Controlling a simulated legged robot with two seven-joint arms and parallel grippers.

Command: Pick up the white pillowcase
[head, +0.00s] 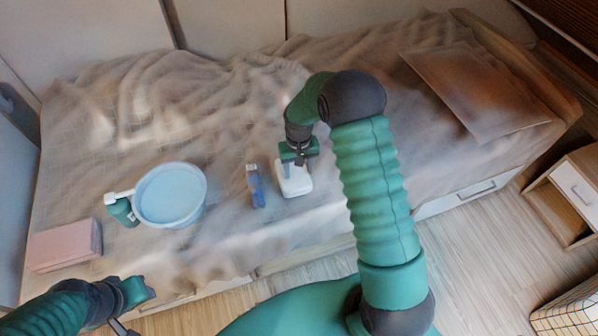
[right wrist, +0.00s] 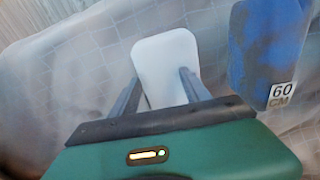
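The white pillowcase (head: 295,181) is a small, flat, rounded white piece on the bed, right of the blue item. My right gripper (head: 298,158) is just above its far end in the head view. In the right wrist view the white pillowcase (right wrist: 165,62) lies between and beyond the two spread fingers of my right gripper (right wrist: 160,82). I cannot tell whether the fingers touch it. My left gripper (head: 138,305) is at the lower left, near the bed's front edge, away from the pillowcase; its fingers are unclear.
A blue item (head: 256,185) lies close left of the pillowcase. A light blue basin (head: 170,196), a green bottle (head: 122,211) and a pink box (head: 64,245) are further left. A brown pillow (head: 474,88) lies on the right. A nightstand (head: 570,195) stands at the right.

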